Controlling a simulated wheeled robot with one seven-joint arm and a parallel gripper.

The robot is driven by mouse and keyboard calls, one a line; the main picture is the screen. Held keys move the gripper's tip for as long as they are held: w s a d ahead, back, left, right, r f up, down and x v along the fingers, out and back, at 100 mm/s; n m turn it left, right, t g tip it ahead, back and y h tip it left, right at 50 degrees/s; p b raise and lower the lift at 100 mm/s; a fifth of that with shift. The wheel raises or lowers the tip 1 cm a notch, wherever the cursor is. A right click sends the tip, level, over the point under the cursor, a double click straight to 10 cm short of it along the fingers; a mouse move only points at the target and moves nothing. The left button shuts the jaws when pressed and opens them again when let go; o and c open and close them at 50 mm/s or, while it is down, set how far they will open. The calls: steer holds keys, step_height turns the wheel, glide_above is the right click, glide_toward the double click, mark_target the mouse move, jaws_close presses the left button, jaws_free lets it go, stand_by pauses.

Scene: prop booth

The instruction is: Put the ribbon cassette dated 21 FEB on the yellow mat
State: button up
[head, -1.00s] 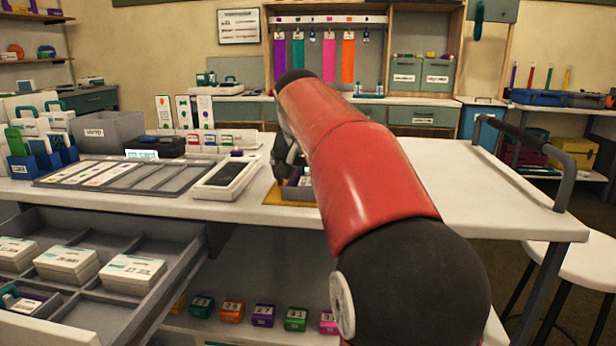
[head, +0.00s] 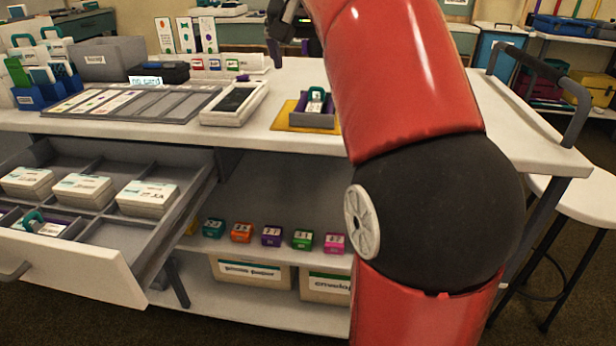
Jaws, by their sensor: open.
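The yellow mat (head: 280,119) lies on the white counter, right of a white device. A purple-grey cassette (head: 313,121) with a green handle and a white label sits on the mat; its date is too small to read. My gripper (head: 290,47) is open and empty at the top of the head view, above and behind the cassette and apart from it. My red arm hides the counter just right of the mat. Another teal-handled item (head: 36,222) lies in the open drawer; its label is unreadable.
The open drawer (head: 110,262) at left holds several white boxes. A dark card tray (head: 130,103) and a white device (head: 234,104) stand left of the mat. Small numbered blocks (head: 271,236) line the shelf below. The counter right of my arm is clear, ending at a grey rail (head: 578,120).

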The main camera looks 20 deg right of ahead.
steer(key=s+a+f+n+y, duration=0.1)
steer(key=s+a+f+n, duration=0.2)
steer(key=s+f, duration=0.8)
steer(key=s+a+f+n+y, duration=0.2)
steer(key=s+a+f, duration=0.6)
steer(key=f, duration=0.8)
steer(key=s+n, duration=0.1)
steer(key=s, duration=0.2)
steer(key=shift+n+t, duration=0.3)
steer(key=shift+n, duration=0.1)
